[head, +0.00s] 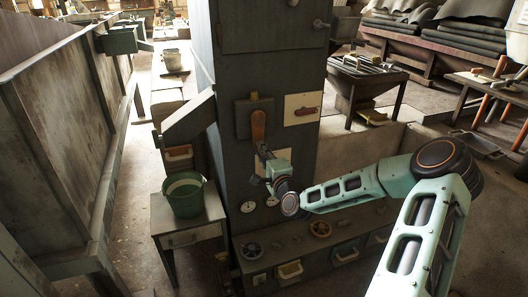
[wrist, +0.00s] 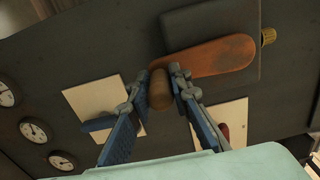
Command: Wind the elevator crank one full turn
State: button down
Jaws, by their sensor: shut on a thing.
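The elevator crank (head: 258,125) is an orange-brown arm on a dark plate on the front of the tall dark cabinet. It hangs about straight down in the head view, with its handle end low. In the wrist view the crank arm (wrist: 215,60) runs from the right to a brown rounded handle (wrist: 160,92). My gripper (wrist: 162,88) has its two blue-grey fingers closed on either side of this handle. In the head view my gripper (head: 265,154) is at the lower end of the crank and hides the handle there.
A pale panel with a red lever (head: 303,108) is right of the crank. Round gauges (head: 248,206) sit below. A green bucket (head: 184,194) stands on a small table at the left. A shelf with wheels and bins (head: 320,229) juts out at the cabinet's foot.

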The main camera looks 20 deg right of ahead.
jog(key=shift+a+f, duration=0.1)
jog(key=shift+a, duration=0.15)
jog(key=c, duration=1.9)
grip_release()
jog(key=shift+o, duration=0.7)
jog(key=shift+d, duration=0.1)
jog(key=shift+s, duration=0.1)
jog(key=s, duration=1.2)
jog(key=shift+d, duration=0.2)
